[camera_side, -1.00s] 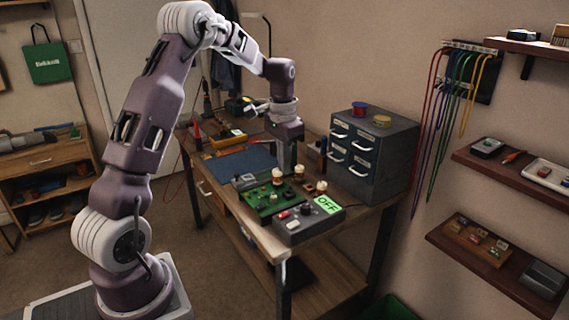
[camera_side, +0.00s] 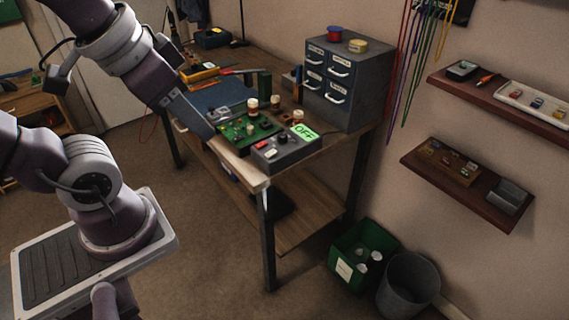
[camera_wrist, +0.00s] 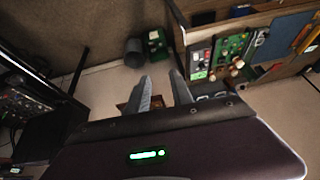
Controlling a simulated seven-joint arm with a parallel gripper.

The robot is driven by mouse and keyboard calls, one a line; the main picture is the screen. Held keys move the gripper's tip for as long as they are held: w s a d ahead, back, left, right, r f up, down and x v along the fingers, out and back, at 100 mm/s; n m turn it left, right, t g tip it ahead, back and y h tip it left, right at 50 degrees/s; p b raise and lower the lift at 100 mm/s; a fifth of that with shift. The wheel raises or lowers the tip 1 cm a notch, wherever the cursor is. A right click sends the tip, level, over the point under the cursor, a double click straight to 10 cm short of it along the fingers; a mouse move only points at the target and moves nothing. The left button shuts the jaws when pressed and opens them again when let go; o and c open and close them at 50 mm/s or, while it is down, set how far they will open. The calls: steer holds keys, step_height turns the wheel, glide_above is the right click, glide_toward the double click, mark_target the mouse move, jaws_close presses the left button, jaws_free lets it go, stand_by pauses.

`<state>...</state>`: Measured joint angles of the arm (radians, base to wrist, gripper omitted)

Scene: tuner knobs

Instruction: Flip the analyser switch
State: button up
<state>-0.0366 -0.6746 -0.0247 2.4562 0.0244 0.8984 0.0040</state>
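The analyser is a grey box (camera_side: 285,152) on the front right corner of the bench, with a green display reading OFF (camera_side: 304,132). It has a dark knob, a small red part (camera_side: 262,144) and a pale part (camera_side: 271,154) on its face; which is the switch I cannot tell. In the wrist view the analyser (camera_wrist: 200,64) lies right of my fingers. My gripper (camera_wrist: 160,74) is open and empty, its two fingers apart.
A green circuit board (camera_side: 240,132) with cream-topped knobs sits beside the analyser. A grey drawer cabinet (camera_side: 345,85) stands behind. A blue mat (camera_side: 222,93) lies farther left. A green bin (camera_side: 350,255) and a grey bin (camera_side: 408,285) stand on the floor.

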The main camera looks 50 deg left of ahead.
steer(key=shift+o, duration=0.8)
steer(key=w+a+g+y, duration=0.1)
steer(key=w+a, duration=0.3)
steer(key=w, duration=0.4)
steer(key=shift+w+a+f+g+y, duration=0.2)
steer(key=shift+w+f+g+y, duration=0.15)
steer(key=shift+g, duration=0.25)
steer(key=g+h, duration=0.2)
steer(key=g, duration=0.1)
glide_above(260, 145)
step_height(260, 145, down, 19)
step_height(260, 145, down, 7)
steer(key=shift+a+f, duration=0.1)
steer(key=shift+a, duration=0.05)
steer(key=shift+f, duration=0.4)
